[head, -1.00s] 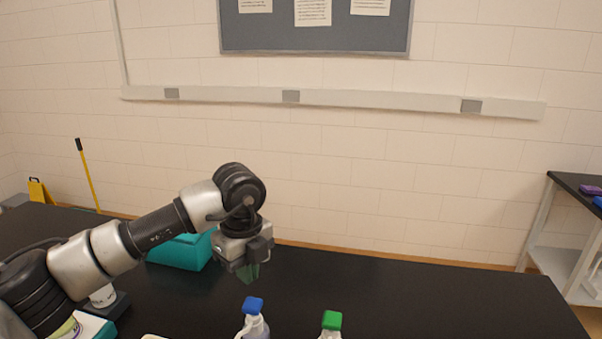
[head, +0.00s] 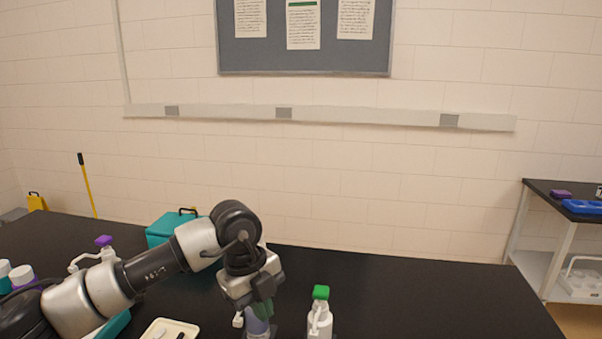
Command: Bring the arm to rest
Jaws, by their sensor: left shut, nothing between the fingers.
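My left arm reaches in from the left over the black bench (head: 420,300). My left gripper (head: 262,309) points down, with its greenish fingers closed and empty. It overlaps a bottle with bluish contents (head: 257,327) in the head view, hiding the bottle's top; I cannot tell whether they touch. A white bottle with a green cap (head: 320,312) stands upright to the right, apart from the gripper. My right gripper is out of view.
A teal case (head: 170,225) stands behind my arm. A purple-topped bottle (head: 103,243) and white-capped containers (head: 21,276) are at left. A cream tray (head: 178,328) lies at the front. The bench's right part is clear; a side table (head: 550,190) stands beyond.

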